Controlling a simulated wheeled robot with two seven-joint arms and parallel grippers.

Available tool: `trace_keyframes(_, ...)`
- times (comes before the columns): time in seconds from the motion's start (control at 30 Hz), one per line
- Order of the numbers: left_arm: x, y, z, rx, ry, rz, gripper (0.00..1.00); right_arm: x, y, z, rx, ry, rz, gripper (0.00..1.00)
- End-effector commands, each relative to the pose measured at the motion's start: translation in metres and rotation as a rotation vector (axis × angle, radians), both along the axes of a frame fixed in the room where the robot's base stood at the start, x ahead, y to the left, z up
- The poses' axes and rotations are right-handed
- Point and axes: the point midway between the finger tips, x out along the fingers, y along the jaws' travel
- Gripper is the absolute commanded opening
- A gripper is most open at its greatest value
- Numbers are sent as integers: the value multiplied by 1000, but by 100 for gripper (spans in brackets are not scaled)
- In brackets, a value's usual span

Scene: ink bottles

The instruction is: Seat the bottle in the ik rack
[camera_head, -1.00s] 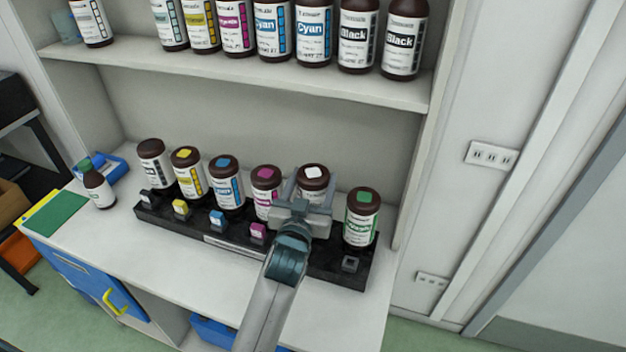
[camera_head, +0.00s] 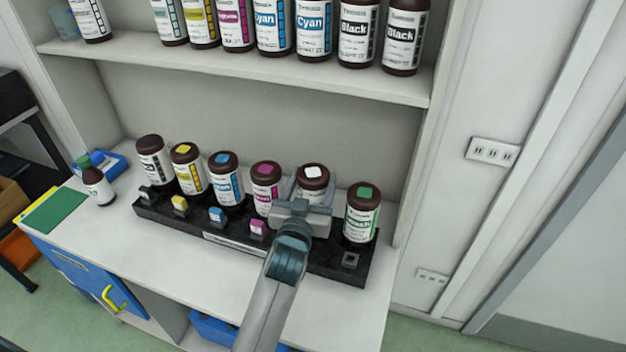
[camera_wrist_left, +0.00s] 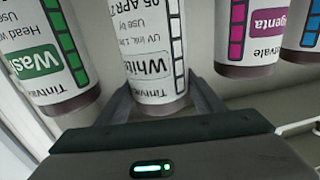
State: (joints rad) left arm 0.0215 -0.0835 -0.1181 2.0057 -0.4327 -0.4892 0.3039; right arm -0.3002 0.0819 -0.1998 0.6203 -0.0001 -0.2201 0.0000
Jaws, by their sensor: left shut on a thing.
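The white ink bottle (camera_head: 312,176), brown-capped with a white square on top, stands upright over the black ink rack (camera_head: 225,240), between the magenta bottle (camera_head: 265,187) and the green-marked wash bottle (camera_head: 362,213). My left gripper (camera_head: 311,195) is shut around the white bottle. In the left wrist view the white bottle (camera_wrist_left: 152,50) sits between the fingers, its label reading "White". My gripper and wrist hide its lower part in the head view, so I cannot tell whether its base is fully down in the rack. My right gripper is not in view.
Black, yellow and cyan bottles (camera_head: 226,180) stand in the rack's left part. A shelf (camera_head: 240,78) above holds several more bottles. The counter front (camera_head: 150,255) is clear.

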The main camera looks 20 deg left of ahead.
Motion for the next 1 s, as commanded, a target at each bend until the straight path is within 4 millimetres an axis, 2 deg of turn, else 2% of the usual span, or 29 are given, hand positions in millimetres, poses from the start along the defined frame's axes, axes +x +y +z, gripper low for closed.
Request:
trace_keyframes(0.4, 0, 0, -11, -1, -2, 0, 6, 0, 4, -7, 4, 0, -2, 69)
trace_keyframes(1.0, 0, 0, -14, -1, -2, 0, 6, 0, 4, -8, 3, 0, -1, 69)
